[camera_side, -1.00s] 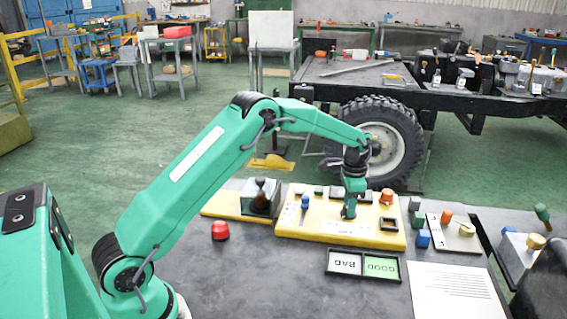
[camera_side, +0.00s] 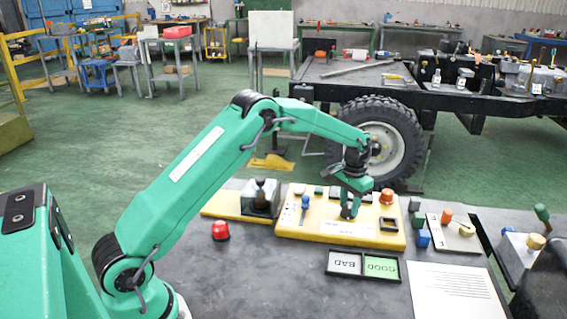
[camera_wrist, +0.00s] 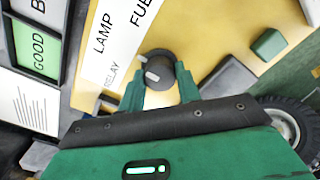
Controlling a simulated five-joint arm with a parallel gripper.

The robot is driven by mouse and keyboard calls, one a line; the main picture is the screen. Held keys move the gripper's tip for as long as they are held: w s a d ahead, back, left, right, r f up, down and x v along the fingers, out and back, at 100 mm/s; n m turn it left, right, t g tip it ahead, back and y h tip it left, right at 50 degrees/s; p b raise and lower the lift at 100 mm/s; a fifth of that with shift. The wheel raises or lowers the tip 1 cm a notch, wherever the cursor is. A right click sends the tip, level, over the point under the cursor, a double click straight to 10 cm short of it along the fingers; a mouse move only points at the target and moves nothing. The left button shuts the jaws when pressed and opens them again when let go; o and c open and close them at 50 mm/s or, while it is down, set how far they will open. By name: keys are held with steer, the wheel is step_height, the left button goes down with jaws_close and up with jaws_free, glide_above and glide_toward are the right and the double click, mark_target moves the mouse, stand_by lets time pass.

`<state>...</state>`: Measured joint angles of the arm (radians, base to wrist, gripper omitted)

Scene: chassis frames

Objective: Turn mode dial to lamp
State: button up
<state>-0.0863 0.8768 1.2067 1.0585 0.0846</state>
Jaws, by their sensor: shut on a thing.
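The mode dial (camera_wrist: 160,68) is a dark round knob with a pale mark, on the yellow panel (camera_wrist: 215,25) in the wrist view. A white label strip (camera_wrist: 118,42) beside it reads LAMP, with FUE... and ...ELAY partly visible at either side. My gripper (camera_wrist: 159,80) is shut on the dial, one finger on each side of it. I cannot tell exactly which word the mark points at. In the side view, my gripper (camera_side: 350,209) reaches down onto the yellow panel (camera_side: 300,231) and hides the dial.
A blue-topped lever (camera_side: 305,203) stands left of my gripper on the panel, and an orange knob (camera_side: 387,196) stands right. A red button (camera_side: 221,230) is on the table at left. The BAD/GOOD tray (camera_side: 363,277) lies in front. A white sheet (camera_side: 455,290) lies at right.

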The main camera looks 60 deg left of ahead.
mark_target(349, 205)
steer(key=shift+r, duration=0.1)
steer(key=o, duration=1)
steer(key=shift+c, duration=0.2)
step_height(349, 205, up, 7)
steer(key=shift+r, duration=0.35)
steer(key=shift+r, duration=0.15)
